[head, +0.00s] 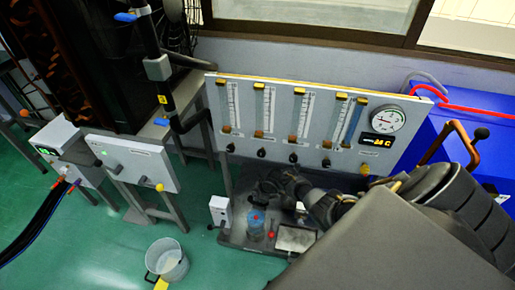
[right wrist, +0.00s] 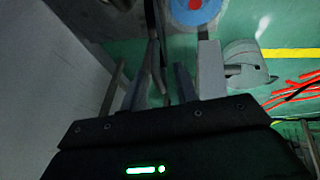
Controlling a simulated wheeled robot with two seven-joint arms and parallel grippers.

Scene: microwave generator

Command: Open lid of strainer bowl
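The strainer bowl appears to be the clear cylinder with a blue and red top (head: 256,222), standing on a dark base plate beside the panel in the head view. A round blue top with a red centre (right wrist: 195,8), probably its lid, is cut off by the upper edge of the right wrist view. My right arm comes in from the lower right, and my right gripper (head: 272,186) is dark just behind the cylinder, apart from it as far as I can tell. In the wrist view its fingers (right wrist: 160,85) look spread, with nothing clearly between them. My left gripper is out of view.
A flowmeter panel (head: 285,150) rises behind my right gripper. A white box (head: 221,211) and a grey tray (head: 295,238) flank the cylinder.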

